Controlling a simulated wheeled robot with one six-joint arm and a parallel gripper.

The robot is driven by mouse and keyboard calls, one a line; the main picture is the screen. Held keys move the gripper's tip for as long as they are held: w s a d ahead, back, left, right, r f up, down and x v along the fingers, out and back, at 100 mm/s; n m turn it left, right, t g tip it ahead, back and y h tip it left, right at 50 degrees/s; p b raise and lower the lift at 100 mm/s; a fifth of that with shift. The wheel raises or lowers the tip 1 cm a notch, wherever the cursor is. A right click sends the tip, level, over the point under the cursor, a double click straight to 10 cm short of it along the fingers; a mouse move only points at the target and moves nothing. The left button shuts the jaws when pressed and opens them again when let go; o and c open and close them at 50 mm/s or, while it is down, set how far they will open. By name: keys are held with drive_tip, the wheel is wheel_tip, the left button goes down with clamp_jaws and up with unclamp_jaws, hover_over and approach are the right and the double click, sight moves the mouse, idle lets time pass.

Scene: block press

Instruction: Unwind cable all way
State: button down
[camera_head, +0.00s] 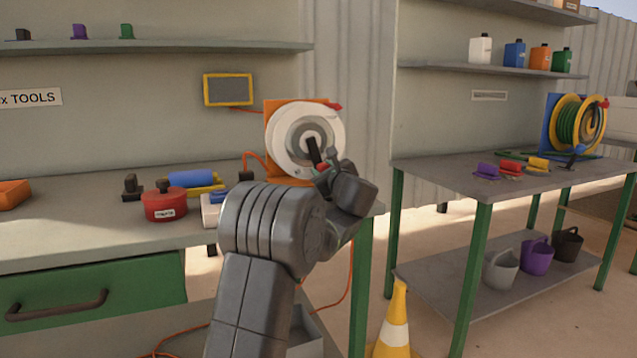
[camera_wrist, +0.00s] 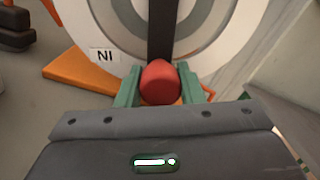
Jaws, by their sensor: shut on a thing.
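A cable reel with a white disc (camera_head: 293,128) and grey hub stands on an orange frame (camera_head: 273,107) at the right end of the left bench. A black crank arm (camera_head: 312,150) crosses its face. In the wrist view the crank (camera_wrist: 161,30) points down to a red knob (camera_wrist: 160,82). My gripper (camera_wrist: 160,90) is shut on this knob, with a green finger on each side. It also shows in the head view (camera_head: 324,172).
A red pot (camera_head: 164,204), a blue cylinder (camera_head: 192,178) and small tools lie left of the reel. A traffic cone (camera_head: 394,325) stands between the benches. The right bench (camera_head: 430,172) holds a yellow reel (camera_head: 572,125) with green cable and coloured clamps.

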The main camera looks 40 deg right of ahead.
drive_tip(key=shift+d+r+n, duration=0.2)
drive_tip(key=shift+n, duration=0.1)
drive_tip(key=c, duration=1)
unclamp_jaws()
drive_tip(key=shift+d, duration=0.1)
drive_tip(key=shift+f, duration=0.1)
drive_tip(key=shift+s, duration=0.1)
drive_tip(key=v, duration=1.3)
drive_tip(key=shift+s+p, duration=0.3)
drive_tip(key=shift+s, duration=0.05)
drive_tip(key=x, duration=0.9)
drive_tip(key=b+x, duration=0.1)
drive_tip(key=x, duration=0.3)
drive_tip(key=shift+w, duration=0.45)
